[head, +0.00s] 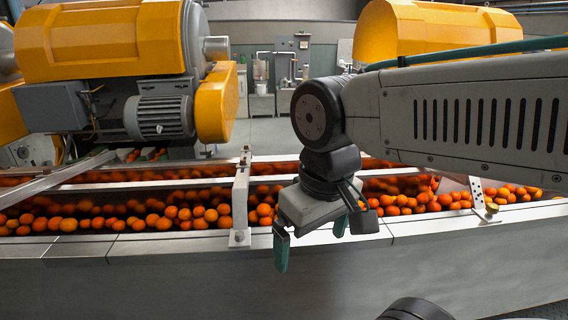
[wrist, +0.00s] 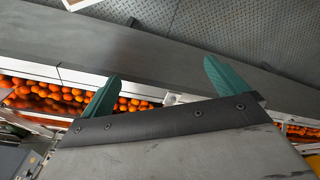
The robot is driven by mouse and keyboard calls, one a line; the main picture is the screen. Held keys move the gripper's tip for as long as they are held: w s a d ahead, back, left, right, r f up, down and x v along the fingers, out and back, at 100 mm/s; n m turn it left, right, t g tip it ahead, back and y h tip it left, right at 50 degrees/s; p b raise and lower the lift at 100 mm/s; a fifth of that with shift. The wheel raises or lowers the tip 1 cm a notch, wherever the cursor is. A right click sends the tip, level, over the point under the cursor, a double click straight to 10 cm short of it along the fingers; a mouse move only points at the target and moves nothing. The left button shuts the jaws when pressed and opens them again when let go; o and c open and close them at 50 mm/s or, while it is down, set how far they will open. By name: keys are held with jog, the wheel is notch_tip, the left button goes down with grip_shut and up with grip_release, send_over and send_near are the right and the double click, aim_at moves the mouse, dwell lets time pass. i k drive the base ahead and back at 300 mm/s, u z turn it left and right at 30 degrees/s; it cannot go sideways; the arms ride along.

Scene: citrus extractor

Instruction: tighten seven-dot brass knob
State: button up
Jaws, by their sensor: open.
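A small yellowish, brass-coloured knob (head: 492,208) sits low on a bracket at the right of the trough in the head view. A pale upright plate with a few dark dots (head: 477,192) stands just beside it; I cannot count the dots or tell whether they mark this knob. My gripper (head: 310,250) has green fingers spread apart with nothing between them. It hangs over the trough's front edge, well left of the knob. The wrist view also shows the open fingers (wrist: 160,70); I cannot make out the knob there.
The long metal trough (head: 170,248) is full of oranges (head: 110,218) and runs across the view. A pale upright bracket (head: 241,200) stands left of my gripper. Yellow-covered machines (head: 105,42) with a grey motor (head: 160,117) stand behind. The wrist view shows patterned metal floor (wrist: 240,40).

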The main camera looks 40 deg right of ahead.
aim_at(492, 208)
jog(key=z, duration=2.2)
